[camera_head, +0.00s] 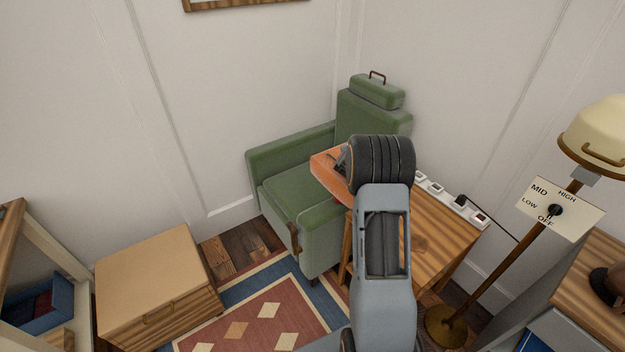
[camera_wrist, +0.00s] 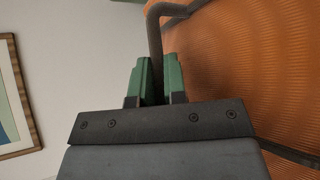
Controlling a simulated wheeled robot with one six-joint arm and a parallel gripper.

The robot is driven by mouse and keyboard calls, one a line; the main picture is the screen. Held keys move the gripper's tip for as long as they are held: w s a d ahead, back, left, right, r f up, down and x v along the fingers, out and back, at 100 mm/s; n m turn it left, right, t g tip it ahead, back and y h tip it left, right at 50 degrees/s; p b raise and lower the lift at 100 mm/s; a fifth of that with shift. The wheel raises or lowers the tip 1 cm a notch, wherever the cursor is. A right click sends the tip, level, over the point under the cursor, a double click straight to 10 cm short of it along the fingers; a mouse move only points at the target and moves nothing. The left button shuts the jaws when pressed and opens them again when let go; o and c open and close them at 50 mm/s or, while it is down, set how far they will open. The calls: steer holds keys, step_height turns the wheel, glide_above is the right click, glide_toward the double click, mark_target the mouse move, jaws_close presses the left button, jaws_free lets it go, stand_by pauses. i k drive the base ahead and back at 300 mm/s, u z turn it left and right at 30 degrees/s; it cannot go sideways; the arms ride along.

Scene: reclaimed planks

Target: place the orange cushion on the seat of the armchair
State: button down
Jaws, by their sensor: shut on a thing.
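The orange cushion (camera_head: 327,174) is at the right side of the armchair, partly hidden behind my wrist. It fills the right of the wrist view (camera_wrist: 240,60), with a dark brown handle and trim. My gripper (camera_wrist: 156,82) has its green fingers closed on that handle; in the head view its fingertips are mostly hidden by my wrist. The green armchair (camera_head: 292,149) stands in the corner, and the left part of its seat (camera_head: 295,195) is bare. The cushion appears above the seat's right side; I cannot tell whether it touches the chair.
A wooden side table (camera_head: 445,240) with a white switch strip (camera_head: 449,197) stands right of the armchair. A floor lamp (camera_head: 600,135) with a control plate (camera_head: 560,210) is farther right. A wooden cabinet (camera_head: 155,275) stands left, and a patterned rug (camera_head: 265,320) lies in front.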

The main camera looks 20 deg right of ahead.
mark_target(316, 189)
steer(key=i, duration=1.1)
